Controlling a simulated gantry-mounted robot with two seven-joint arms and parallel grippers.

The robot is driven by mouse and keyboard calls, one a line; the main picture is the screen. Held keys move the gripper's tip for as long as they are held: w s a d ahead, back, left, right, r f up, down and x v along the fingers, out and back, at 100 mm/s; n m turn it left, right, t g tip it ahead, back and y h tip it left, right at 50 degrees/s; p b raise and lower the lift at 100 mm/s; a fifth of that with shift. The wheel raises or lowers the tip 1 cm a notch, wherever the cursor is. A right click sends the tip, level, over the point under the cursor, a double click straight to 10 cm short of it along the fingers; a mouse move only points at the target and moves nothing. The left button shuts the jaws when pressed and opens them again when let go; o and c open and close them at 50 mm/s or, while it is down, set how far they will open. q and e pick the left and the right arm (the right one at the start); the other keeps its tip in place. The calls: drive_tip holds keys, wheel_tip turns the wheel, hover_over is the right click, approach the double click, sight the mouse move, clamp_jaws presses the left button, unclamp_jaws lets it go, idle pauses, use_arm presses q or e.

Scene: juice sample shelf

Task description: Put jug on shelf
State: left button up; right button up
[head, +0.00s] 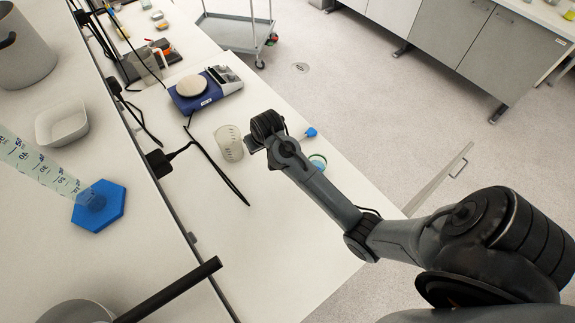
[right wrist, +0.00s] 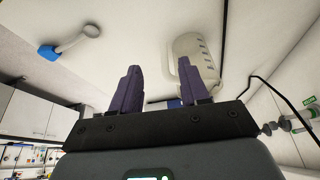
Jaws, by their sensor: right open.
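The jug (head: 229,142), a clear graduated vessel, stands on the white bench just left of my right gripper (head: 256,144). In the right wrist view the jug (right wrist: 188,46) lies beyond the fingers, and the right finger overlaps part of it. My right gripper (right wrist: 160,82) is open, with nothing visible between its dark purple fingers. I cannot tell whether a finger touches the jug. The white ledge at the left (head: 150,240), probably the shelf, runs alongside the bench. My left gripper is not in view.
A blue-footed measuring cylinder (head: 98,205) and a white tub (head: 62,122) stand on the ledge. A blue scale (head: 205,90) stands behind the jug. A black cable (head: 222,172) lies left of the jug. A blue-ended item (head: 311,132) lies to the right. The near bench is clear.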

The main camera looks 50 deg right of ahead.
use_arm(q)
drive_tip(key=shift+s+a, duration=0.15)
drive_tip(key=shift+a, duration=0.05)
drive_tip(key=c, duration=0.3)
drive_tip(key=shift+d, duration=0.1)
use_arm(e)
drive_tip(key=s+a+n, duration=0.2)
drive_tip(key=s+a, duration=0.3)
drive_tip(key=s, duration=0.3)
drive_tip(key=s+a+n+y, duration=0.1)
drive_tip(key=s+a+n, duration=0.1)
drive_tip(key=s+a, duration=0.3)
drive_tip(key=s+a+n, duration=0.2)
drive_tip(key=s+a, duration=0.3)
drive_tip(key=s, duration=0.8)
drive_tip(key=shift+s+f+g+y, duration=0.15)
drive_tip(key=shift+f+g+y, duration=0.15)
drive_tip(key=shift+f+y, duration=0.1)
